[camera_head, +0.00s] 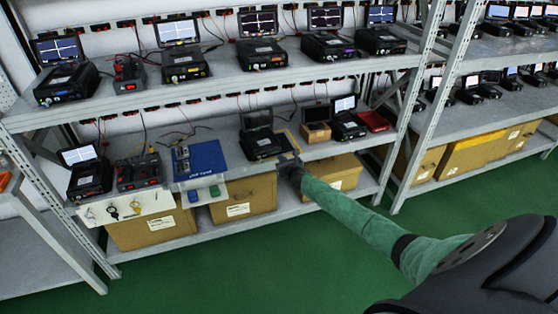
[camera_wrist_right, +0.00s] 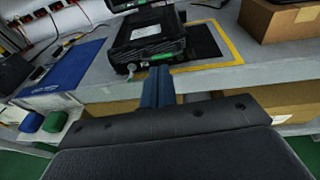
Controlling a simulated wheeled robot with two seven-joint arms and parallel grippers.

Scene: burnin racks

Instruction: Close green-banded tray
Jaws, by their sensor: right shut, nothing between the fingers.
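A black box-shaped device (camera_head: 262,144) with a raised screen sits on the middle shelf, on a dark mat with a yellow border. In the right wrist view, a green band (camera_wrist_right: 153,58) runs along the front of its low tray (camera_wrist_right: 135,53). The tray seems to stick out toward me; how far is hard to tell. My right gripper (camera_head: 289,162) is shut and empty at the shelf's front edge. In the wrist view its blue-grey fingertips (camera_wrist_right: 160,72) are together just before the tray's front, beside the green band; contact cannot be told. My left gripper is not in view.
A blue mat (camera_head: 202,160) lies left of the device, and a small cardboard box (camera_head: 315,132) right of it. A red case (camera_head: 374,121) lies farther right. Cardboard boxes (camera_head: 250,197) fill the lower shelf. The upper shelf holds several similar devices. The green floor is clear.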

